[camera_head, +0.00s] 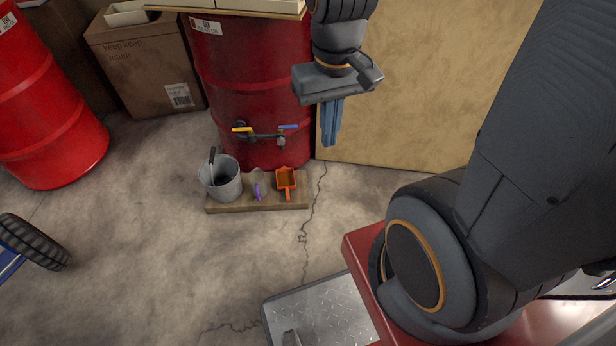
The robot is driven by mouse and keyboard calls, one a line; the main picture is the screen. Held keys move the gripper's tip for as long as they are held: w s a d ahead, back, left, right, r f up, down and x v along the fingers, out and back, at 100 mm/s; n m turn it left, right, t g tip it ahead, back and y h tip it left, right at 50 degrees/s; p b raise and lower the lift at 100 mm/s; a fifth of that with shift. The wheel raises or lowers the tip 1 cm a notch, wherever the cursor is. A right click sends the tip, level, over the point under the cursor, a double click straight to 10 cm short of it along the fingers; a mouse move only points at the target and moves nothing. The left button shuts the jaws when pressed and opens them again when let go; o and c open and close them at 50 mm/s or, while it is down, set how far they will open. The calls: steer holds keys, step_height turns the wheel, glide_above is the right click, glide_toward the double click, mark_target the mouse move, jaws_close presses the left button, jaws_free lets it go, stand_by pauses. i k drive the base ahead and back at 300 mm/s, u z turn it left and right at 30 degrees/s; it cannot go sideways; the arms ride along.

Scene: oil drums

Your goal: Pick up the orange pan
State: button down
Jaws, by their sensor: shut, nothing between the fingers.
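The orange pan (286,179) is a small scoop-like dustpan with a short handle pointing toward me. It lies on a low wooden board (258,207) on the floor, in front of a dark red oil drum (255,75). My gripper (331,143) points down with its blue fingers shut and empty. In the picture it is above and to the right of the pan, apart from it. Its height over the pan cannot be told exactly.
On the board left of the pan are a small purple item (257,191) and a grey metal bucket (222,180). The drum's tap (262,135) juts out above them. A tan panel (420,85) stands behind my gripper. The floor in front is mostly clear.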

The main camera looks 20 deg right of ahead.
mark_target(285, 176)
steer(key=k, duration=1.15)
steer(key=z, duration=0.75)
steer(key=i, duration=0.8)
steer(key=u, duration=0.45)
steer(key=i, duration=0.6)
steer(key=u, duration=0.65)
